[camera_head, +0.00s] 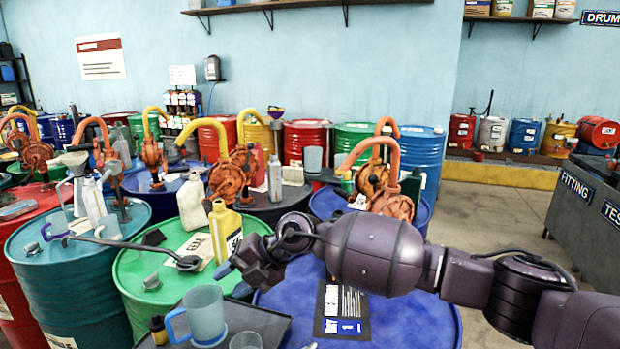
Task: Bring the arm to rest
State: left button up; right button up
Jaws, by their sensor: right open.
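My right arm reaches in from the right, above the blue drum (400,318). Its gripper (232,280) is open, over the right edge of the green drum (140,285). I see nothing between its fingers. A yellow bottle (226,232) and a white bottle (191,206) stand behind it on the green drum. A translucent blue jug (205,315) stands on a dark tray (262,322) in front of and below the gripper. My left gripper is not in view.
A teal drum (75,280) at the left carries bottles and a funnel. Orange hand pumps (228,178) rise from drums behind. The floor (490,215) at right is open beside a grey cabinet (583,205).

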notch_tip(320, 180, up, 6)
jog(key=s+a+y, duration=0.2)
jog(key=a+y, duration=0.1)
jog(key=y, duration=0.3)
jog(key=w+d+r+m+t+y, duration=0.1)
jog(key=d+r+m+t+y, duration=0.35)
jog(key=m+t, duration=0.25)
jog(key=w+d+f+m+t+h, duration=0.1)
jog(key=d+f+m+t+h, duration=0.5)
jog(key=d+m, duration=0.25)
jog(key=w+d+f+m+t+h, duration=0.1)
jog(key=d+f+m+t+h, duration=0.4)
jog(key=d+m, duration=0.35)
jog(key=s+d+f+m+h, duration=0.3)
jog(key=d+f+m+h, duration=0.1)
jog(key=d+f, duration=0.4)
jog(key=s+d+f+m+g+h, duration=0.2)
jog(key=s+d+f+m+h, duration=0.1)
jog(key=s+d+f, duration=0.5)
jog(key=s+d+f+m+g+h, duration=0.3)
jog(key=s+d+f, duration=0.4)
jog(key=s+f, duration=0.6)
jog(key=s+m, duration=0.1)
jog(key=s, duration=0.2)
jog(key=shift+s+d+g, duration=0.15)
jog(key=shift+d+g, duration=0.15)
jog(key=shift+d, duration=0.1)
